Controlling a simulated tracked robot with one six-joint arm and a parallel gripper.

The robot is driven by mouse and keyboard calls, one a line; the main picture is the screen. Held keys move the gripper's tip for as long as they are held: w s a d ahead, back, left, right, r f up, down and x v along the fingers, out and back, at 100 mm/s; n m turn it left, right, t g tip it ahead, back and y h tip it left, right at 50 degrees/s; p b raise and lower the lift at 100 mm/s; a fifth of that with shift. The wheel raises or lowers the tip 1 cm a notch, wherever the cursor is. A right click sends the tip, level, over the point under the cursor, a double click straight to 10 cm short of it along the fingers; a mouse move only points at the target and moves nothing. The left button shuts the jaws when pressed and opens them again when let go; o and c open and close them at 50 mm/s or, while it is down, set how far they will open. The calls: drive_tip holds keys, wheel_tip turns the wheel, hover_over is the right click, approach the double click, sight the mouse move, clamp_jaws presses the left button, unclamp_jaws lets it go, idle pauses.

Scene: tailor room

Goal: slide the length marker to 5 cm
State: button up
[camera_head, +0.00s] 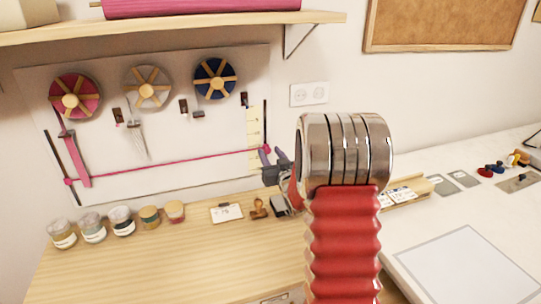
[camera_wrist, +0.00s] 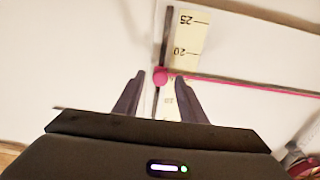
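The length marker is a small pink knob (camera_head: 266,149) on a dark upright rail (camera_head: 265,120) at the right of the wall board. In the wrist view, the pink knob (camera_wrist: 160,76) sits beside the pale scale strip (camera_wrist: 187,35), past the 20 mark on the side away from 25. A further number nearer my gripper is too faint to read surely. A pink cord (camera_wrist: 240,83) runs sideways from the knob. My gripper (camera_wrist: 158,74) is open, its fingertips on either side of the knob with gaps showing. My gripper also shows beside the knob in the head view (camera_head: 270,154).
Three ribbon reels, pink (camera_head: 75,97), beige (camera_head: 147,88) and blue (camera_head: 215,78), hang on the board (camera_head: 215,135). Several jars (camera_head: 122,221), a small card (camera_head: 226,212) and a stamp (camera_head: 258,208) stand on the wooden table below. A shelf (camera_head: 180,29) is above.

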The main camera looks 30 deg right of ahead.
drive_tip(key=shift+c, duration=0.4)
clamp_jaws()
